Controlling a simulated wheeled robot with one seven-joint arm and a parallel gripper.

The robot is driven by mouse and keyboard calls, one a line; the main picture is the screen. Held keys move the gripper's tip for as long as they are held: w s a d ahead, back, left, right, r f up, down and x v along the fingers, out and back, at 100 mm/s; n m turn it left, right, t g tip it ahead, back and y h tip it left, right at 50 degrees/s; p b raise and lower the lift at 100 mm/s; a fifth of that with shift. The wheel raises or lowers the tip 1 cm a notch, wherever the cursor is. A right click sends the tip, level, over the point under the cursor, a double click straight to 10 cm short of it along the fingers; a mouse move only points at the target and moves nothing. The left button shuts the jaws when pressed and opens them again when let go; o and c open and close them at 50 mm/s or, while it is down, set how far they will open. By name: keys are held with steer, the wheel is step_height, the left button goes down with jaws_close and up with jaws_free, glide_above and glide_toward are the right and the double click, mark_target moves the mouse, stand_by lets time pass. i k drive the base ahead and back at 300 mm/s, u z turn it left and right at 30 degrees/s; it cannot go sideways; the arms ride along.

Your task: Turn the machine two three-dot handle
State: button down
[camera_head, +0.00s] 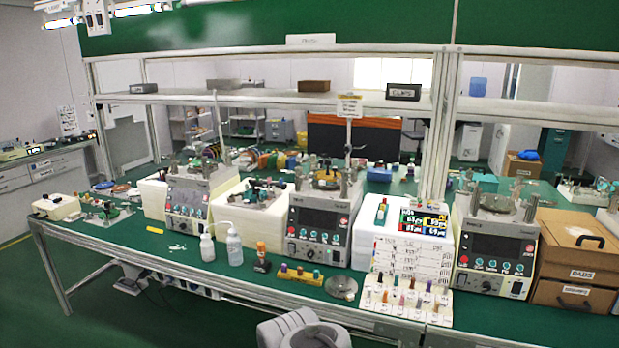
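Three similar machines with dark screens and rows of knobs stand along the green bench. The left machine (186,222) and the right machine (492,264) flank the middle machine (318,241). The small labels on their fronts are too small to read, so I cannot confirm which is machine two. The middle machine has a round plate (326,182) on top with metal posts around it. Its front has a red knob and several teal knobs. No handle with three dots can be made out at this size.
Bottles (234,246), a small rack of colored pieces (300,274) and a metal disc (341,288) lie before the middle machine. A white stand of colored pegs (405,299) and brown boxes (572,297) are to the right. A shelf (270,98) spans above.

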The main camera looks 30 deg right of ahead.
mark_target(355, 165)
steer(key=z, duration=0.8)
steer(key=i, duration=1.45)
steer(key=u, duration=0.85)
